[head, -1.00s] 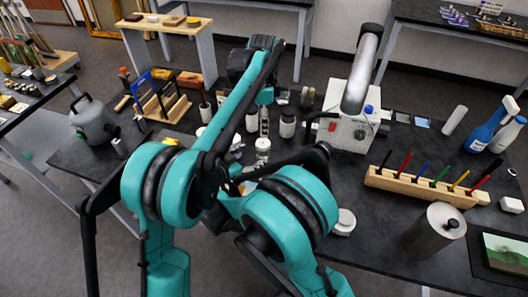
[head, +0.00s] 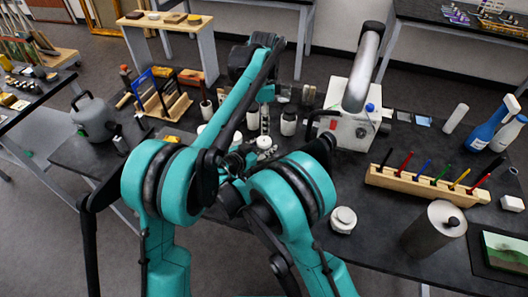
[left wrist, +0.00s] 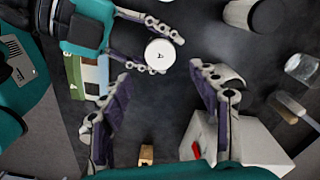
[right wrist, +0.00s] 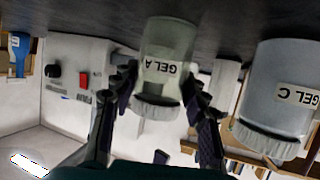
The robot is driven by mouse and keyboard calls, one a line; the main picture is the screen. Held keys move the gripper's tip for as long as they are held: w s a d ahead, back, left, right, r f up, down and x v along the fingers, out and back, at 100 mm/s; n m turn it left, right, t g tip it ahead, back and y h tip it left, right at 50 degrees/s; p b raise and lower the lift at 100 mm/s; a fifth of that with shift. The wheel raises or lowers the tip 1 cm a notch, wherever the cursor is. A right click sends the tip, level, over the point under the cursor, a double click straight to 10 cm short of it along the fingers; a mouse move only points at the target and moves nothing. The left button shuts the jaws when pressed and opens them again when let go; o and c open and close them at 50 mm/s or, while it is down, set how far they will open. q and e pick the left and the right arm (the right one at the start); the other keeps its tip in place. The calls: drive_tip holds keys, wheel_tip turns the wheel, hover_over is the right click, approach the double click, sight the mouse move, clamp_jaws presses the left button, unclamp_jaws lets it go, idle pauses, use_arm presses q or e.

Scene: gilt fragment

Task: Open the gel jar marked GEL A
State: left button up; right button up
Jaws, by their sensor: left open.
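The GEL A jar (right wrist: 168,50) stands on the dark table, its label upside down in the right wrist view and its lid (right wrist: 158,104) on. In the left wrist view the round white lid, marked A (left wrist: 160,55), shows from above. My right gripper (right wrist: 160,88) is shut on the jar, a finger against each side; it also shows in the left wrist view (left wrist: 158,50). My left gripper (left wrist: 160,78) is open and empty above the lid, fingers spread wide. In the head view the lid (head: 264,142) shows among my arms; the jar's body is partly hidden.
The GEL C jar (right wrist: 278,100) stands close beside the GEL A jar. A white device with a red switch (head: 347,118) stands to the right. A wooden rack of coloured tools (head: 425,186) and a grey canister (head: 432,230) are farther right. Another white-lidded jar (head: 288,122) stands behind.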

sight(264, 140)
clamp_jaws()
use_arm(q)
drive_tip(key=m, duration=0.8)
drive_tip(key=shift+f+m, duration=0.1)
drive_tip(key=shift+m, duration=0.3)
wheel_tip(264, 140, down, 8)
drive_tip(key=shift+r, duration=0.1)
drive_tip(key=c, duration=1.3)
drive_tip(key=shift+o, duration=0.2)
drive_tip(key=n, duration=0.3)
